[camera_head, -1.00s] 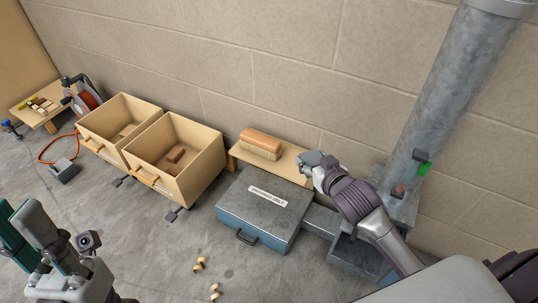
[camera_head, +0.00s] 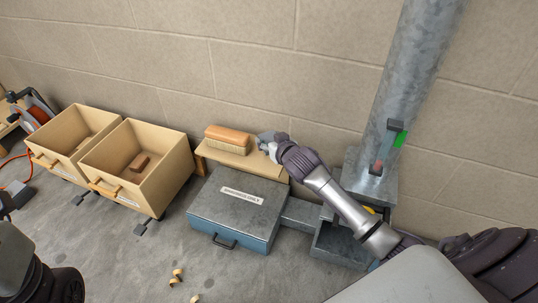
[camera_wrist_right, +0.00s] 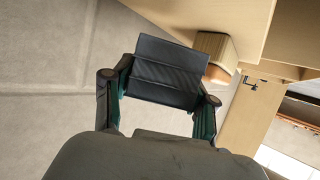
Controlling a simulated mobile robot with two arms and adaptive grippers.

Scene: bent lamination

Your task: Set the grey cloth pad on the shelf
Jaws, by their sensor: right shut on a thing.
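My right gripper (camera_head: 266,142) is at the right part of the wooden shelf (camera_head: 240,160), by the wall. In the right wrist view, its two fingers (camera_wrist_right: 160,92) are shut on a flat dark grey pad (camera_wrist_right: 165,72), which spans the gap between them. The shelf's pale wood (camera_wrist_right: 195,15) shows at the upper right there. I cannot tell whether the pad touches the shelf. In the head view the pad is hard to make out at the gripper. Part of my left gripper (camera_head: 14,258) shows at the left edge; its fingers cannot be read.
A wooden brush (camera_head: 227,138) lies on the shelf, left of my right gripper; it also shows in the wrist view (camera_wrist_right: 216,55). A metal case (camera_head: 225,208) stands in front of the shelf. Two wooden drawer boxes (camera_head: 155,160) stand left. A metal pipe (camera_head: 405,90) rises at right.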

